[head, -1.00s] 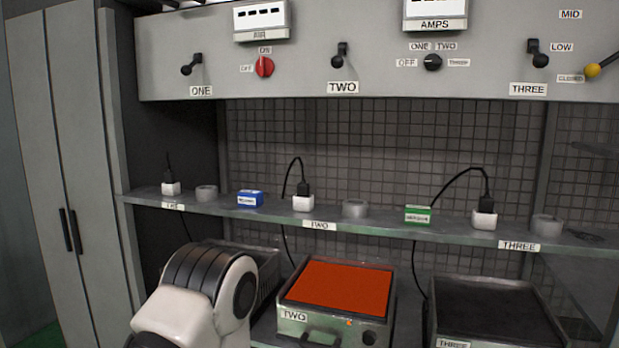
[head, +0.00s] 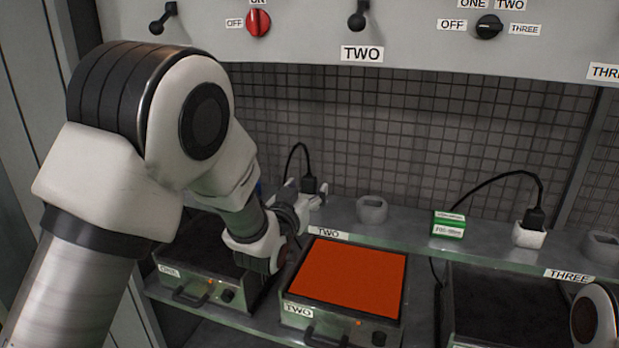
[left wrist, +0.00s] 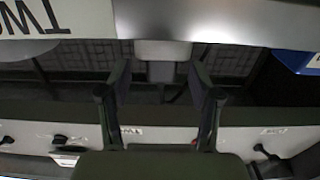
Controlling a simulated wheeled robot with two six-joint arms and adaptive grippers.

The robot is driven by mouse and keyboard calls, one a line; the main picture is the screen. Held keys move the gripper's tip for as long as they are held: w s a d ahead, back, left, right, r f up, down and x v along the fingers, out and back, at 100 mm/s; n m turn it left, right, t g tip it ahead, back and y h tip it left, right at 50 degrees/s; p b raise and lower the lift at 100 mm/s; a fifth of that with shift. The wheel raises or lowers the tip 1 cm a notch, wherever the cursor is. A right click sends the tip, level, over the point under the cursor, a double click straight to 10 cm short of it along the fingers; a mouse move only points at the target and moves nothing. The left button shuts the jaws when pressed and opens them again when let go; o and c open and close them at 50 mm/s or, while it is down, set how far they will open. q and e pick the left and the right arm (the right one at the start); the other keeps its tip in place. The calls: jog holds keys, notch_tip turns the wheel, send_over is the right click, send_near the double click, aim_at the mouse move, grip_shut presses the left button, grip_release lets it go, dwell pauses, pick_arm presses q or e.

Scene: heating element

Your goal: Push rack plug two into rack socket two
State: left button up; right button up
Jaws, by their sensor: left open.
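The black rack plug two (head: 309,184), with its arched cable, stands on the back shelf above the TWO label. In the left wrist view, which looks upside down, a dark plug body (left wrist: 161,72) shows against a pale block (left wrist: 162,48), apparently rack socket two. How deep the plug sits I cannot tell. My left gripper (head: 306,198) is at the plug and hides most of the block in the head view. In the left wrist view its open fingers (left wrist: 159,88) stand either side of the plug, with gaps.
A grey ring (head: 371,209) and a green box (head: 449,224) stand right of the plug on the shelf (head: 400,232). The TWO hot plate (head: 352,276) glows orange below. A blue box (left wrist: 297,62) is close by in the wrist view.

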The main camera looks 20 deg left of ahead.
aim_at(307, 187)
pick_arm(q)
jog(key=w, duration=0.3)
jog(key=shift+a+r+p, duration=0.1)
jog(key=shift+p, duration=0.25)
jog(key=shift+w, duration=0.1)
jog(key=shift+c, duration=1)
jog(key=shift+s, duration=0.2)
grip_shut()
pick_arm(e)
jog(key=shift+r, duration=0.9)
jog(key=shift+f, duration=0.1)
